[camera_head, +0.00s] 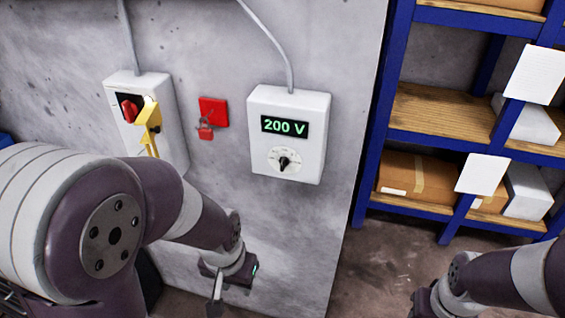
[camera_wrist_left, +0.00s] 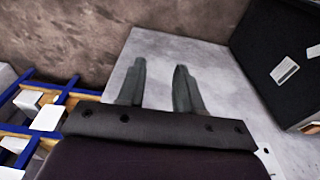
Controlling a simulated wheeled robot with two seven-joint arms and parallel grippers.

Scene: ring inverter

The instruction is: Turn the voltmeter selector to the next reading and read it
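The voltmeter (camera_head: 310,105) is a white box on the grey wall in the head view. Its green display (camera_head: 285,126) reads 200 V. Below the display is the selector (camera_head: 285,162), a black knob on a round pale dial; the dial marks are too small to read. My left gripper (camera_head: 214,298) is below and left of the voltmeter, apart from it. In the left wrist view its two fingers (camera_wrist_left: 160,70) are spread with nothing between them. My right gripper (camera_head: 424,302) is at the lower right edge, mostly cut off.
Left of the voltmeter is a white switch box (camera_head: 165,110) with a red handle (camera_head: 130,110) and yellow piece (camera_head: 148,125). A red plate (camera_head: 213,111) with a hanging padlock sits between. A blue shelf rack (camera_head: 377,110) with boxes stands right. Cables run up the wall.

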